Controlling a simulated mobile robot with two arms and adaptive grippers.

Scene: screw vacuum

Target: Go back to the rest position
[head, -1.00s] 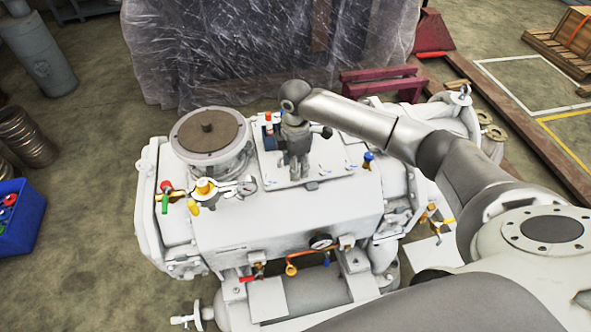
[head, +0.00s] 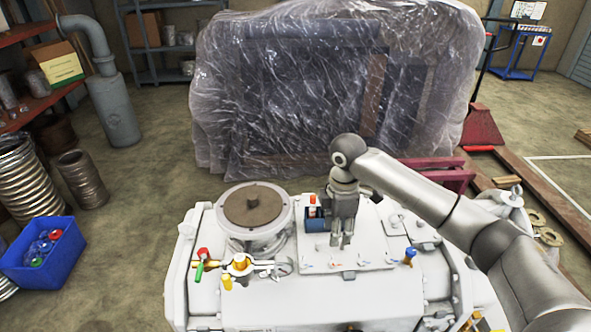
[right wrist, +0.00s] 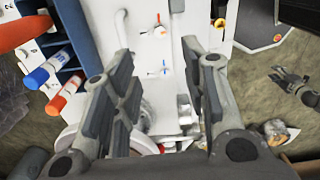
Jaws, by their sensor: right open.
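My right gripper (head: 343,240) hangs pointing down over the flat top plate (head: 372,258) of the white vacuum machine (head: 255,305). In the right wrist view its two fingers (right wrist: 160,95) stand wide apart with nothing held between them. Just left of the gripper in the head view is a small blue holder (head: 317,222) with a red-and-white piece in it. In the wrist view the holder has blue-capped and red-capped cylinders (right wrist: 58,88) in it. I cannot tell whether the fingertips touch the plate. My left gripper does not show in the head view.
A round flange with a brown lid (head: 252,206) and coloured valves (head: 240,264) stand left of the gripper. Behind the machine is a plastic-wrapped load (head: 300,100). A blue bin (head: 45,255) is on the floor at left. Space above the machine looks clear.

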